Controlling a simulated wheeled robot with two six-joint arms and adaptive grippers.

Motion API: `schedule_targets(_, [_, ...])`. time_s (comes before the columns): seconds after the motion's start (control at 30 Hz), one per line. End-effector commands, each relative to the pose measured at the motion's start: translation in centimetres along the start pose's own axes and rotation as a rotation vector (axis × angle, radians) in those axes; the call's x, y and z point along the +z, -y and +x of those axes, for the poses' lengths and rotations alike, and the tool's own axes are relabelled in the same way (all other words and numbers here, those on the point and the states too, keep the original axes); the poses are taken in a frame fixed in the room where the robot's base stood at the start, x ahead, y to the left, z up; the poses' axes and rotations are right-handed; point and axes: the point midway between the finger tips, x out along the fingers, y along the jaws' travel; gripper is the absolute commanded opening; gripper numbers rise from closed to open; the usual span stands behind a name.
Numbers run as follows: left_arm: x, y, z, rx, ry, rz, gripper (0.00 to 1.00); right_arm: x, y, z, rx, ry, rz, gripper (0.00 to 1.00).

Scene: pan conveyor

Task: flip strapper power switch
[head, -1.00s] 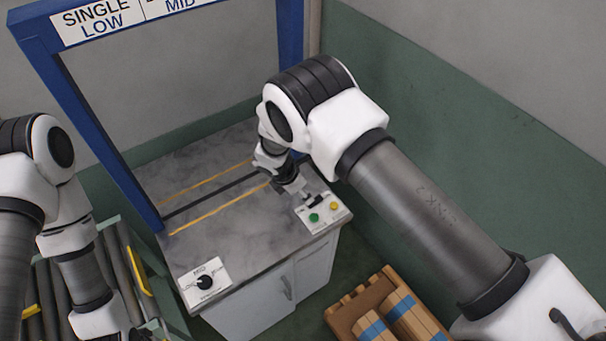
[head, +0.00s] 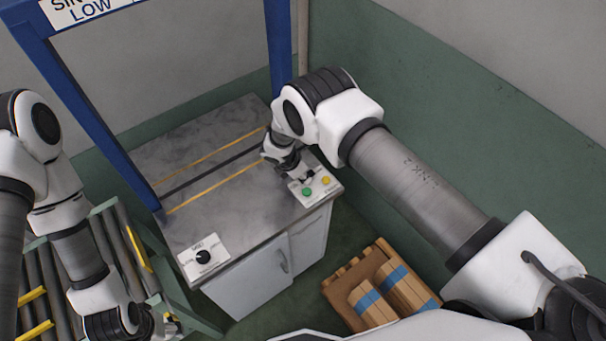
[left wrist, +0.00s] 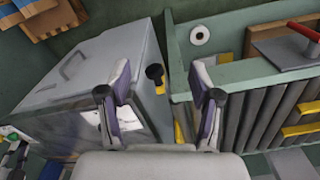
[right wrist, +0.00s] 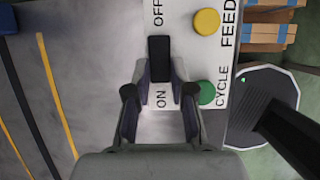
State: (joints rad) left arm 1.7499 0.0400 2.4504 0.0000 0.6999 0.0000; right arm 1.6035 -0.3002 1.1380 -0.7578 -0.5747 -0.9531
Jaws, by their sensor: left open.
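The strapper's control panel (head: 322,190) is a white plate at the table's right front corner. In the right wrist view its black rocker switch (right wrist: 159,56) stands between the words OFF and ON, beside a yellow button (right wrist: 207,21) and a green button (right wrist: 206,93). My right gripper (right wrist: 159,74) is open over the panel, one fingertip on each side of the switch's ON end; contact cannot be told. In the head view my right gripper (head: 297,172) partly hides the switch. My left gripper (left wrist: 160,80) is open and empty, low at the left near the roller conveyor.
The grey strapper table (head: 235,215) stands under a blue arch (head: 95,130). A black dial (head: 203,257) sits at its front left corner. A roller conveyor (head: 105,235) is at left. A wooden pallet with blue-strapped boxes (head: 385,290) lies on the floor at right.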

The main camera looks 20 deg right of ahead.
Motion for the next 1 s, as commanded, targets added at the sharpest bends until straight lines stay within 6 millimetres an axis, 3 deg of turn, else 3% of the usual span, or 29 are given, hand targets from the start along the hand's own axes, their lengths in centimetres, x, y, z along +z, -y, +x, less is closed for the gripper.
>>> schedule_targets(0.27, [0.0,0.0,0.0,0.0,-0.001,0.0,0.64,0.1,0.3,0.2,-0.009,-0.025,0.001,0.0])
schedule_targets(0.7, [0.0,0.0,-0.5,0.0,-0.001,0.0,0.64,1.0,0.5,0.5,-0.013,-0.358,0.008,0.0])
schedule_targets(1.0, [0.0,0.0,-0.3,0.0,-0.001,0.0,0.64,1.1,0.4,0.4,-0.009,-0.438,0.001,0.0])
